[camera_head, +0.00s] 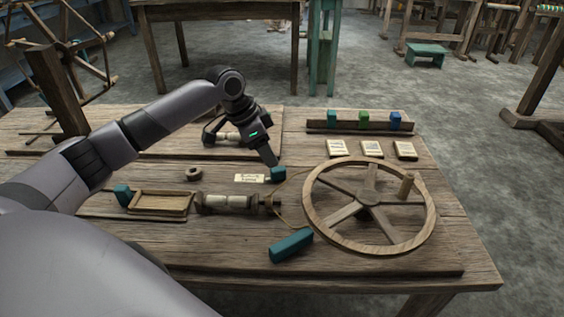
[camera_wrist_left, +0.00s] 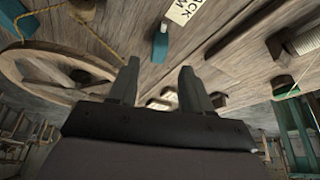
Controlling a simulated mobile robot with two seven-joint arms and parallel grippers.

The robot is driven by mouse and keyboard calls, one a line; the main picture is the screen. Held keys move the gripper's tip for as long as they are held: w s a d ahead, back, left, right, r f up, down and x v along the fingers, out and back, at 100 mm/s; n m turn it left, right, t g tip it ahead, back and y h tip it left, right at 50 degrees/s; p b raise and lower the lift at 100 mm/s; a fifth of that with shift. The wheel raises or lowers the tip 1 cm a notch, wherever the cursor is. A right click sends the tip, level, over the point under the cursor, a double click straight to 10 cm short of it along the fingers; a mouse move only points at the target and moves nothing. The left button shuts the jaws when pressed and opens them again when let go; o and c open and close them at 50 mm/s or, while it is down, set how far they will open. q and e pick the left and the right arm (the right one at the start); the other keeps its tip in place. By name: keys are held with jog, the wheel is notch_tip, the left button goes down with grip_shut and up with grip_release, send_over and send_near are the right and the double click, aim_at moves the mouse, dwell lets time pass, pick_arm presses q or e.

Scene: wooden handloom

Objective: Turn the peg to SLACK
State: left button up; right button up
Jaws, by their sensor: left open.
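A teal peg (camera_head: 278,174) stands on the wooden bench beside a small pale label (camera_head: 249,178), left of the spoked wheel. In the left wrist view the teal peg (camera_wrist_left: 160,43) shows beyond my fingertips, next to the label (camera_wrist_left: 183,11), whose lettering is partly cut off and ends in "ACK" on one line. My left gripper (camera_head: 271,160) is just above and behind the peg, pointing down. In the wrist view its two fingers (camera_wrist_left: 160,68) are apart with nothing between them. I cannot tell whether they touch the peg. My right gripper is not in view.
The spoked wheel (camera_head: 311,204) with an upright handle (camera_head: 407,184) fills the bench's right side. A teal block (camera_head: 291,245) lies in front. A spindle (camera_head: 228,203) and a wooden tray (camera_head: 160,208) are at left. Cards (camera_head: 371,149) and a rack (camera_head: 345,128) stand behind.

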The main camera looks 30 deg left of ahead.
aim_at(276, 169)
pick_arm(q)
jog(key=b+x, duration=0.2)
jog(key=x, duration=0.3)
jog(key=shift+s+f, duration=0.1)
jog(key=shift+f, duration=0.1)
jog(key=shift+d+f, duration=0.15)
jog(key=shift+f, duration=0.3)
jog(key=shift+w, duration=0.25)
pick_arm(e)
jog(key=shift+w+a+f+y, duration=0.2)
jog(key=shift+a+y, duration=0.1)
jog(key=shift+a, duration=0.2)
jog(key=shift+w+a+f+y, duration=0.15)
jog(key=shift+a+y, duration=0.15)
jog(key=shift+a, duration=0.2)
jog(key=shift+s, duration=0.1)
pick_arm(q)
grip_shut()
